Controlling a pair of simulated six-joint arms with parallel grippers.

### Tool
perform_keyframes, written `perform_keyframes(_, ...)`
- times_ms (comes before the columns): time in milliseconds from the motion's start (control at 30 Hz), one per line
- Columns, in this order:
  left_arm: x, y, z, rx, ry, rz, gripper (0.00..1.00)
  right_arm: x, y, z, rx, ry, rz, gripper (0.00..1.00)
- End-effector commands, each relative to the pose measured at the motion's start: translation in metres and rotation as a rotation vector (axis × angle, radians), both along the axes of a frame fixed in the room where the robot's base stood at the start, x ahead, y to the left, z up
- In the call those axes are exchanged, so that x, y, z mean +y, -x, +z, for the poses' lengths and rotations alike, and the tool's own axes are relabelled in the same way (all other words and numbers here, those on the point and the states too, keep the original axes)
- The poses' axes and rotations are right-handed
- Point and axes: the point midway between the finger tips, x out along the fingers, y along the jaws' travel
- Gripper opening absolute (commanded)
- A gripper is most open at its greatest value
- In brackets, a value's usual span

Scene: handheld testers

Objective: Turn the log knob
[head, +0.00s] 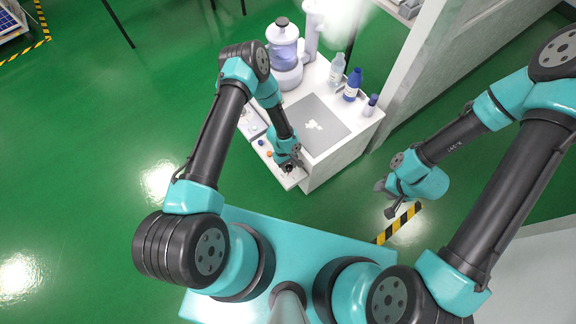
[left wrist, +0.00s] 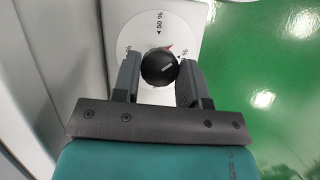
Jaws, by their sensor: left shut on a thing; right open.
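The black log knob (left wrist: 159,67) shows in the left wrist view on a round white dial (left wrist: 150,30) with percent marks; one mark reads 50 %. A white line on the knob's face and a small red pointer at its upper right edge are visible. My left gripper (left wrist: 160,80) is shut on the knob, one finger on each side. In the head view my left gripper (head: 290,166) is at the front edge of the white bench, and it hides the knob there. My right gripper (head: 389,197) is open and empty, over the floor right of the bench.
The white bench (head: 340,157) carries a grey mat (head: 330,112) with pale bits on it. A purple-and-white device (head: 284,50) and several bottles, one blue (head: 352,84), stand behind. A wall panel (head: 415,75) rises at the right. Green floor is clear at left.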

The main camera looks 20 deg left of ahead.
Motion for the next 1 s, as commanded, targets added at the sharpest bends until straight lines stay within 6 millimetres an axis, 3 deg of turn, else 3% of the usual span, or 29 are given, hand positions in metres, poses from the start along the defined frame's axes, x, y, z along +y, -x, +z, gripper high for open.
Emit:
perform_keyframes(500, -0.0015, -0.0018, -0.0005, -0.006, 0.001, -0.205, 0.16, 0.0, 0.0, 0.0, 0.0, 0.0, 0.0, 0.43)
perform_keyframes(967, -0.0013, -0.0017, -0.0005, -0.006, 0.001, -0.224, 0.16, 0.0, 0.0, 0.0, 0.0, 0.0, 0.0, 0.43)
perform_keyframes(1000, -0.0013, -0.0017, -0.0005, -0.006, 0.001, -0.224, 0.41, 0.0, 0.0, 0.0, 0.0, 0.0, 0.0, 0.43)
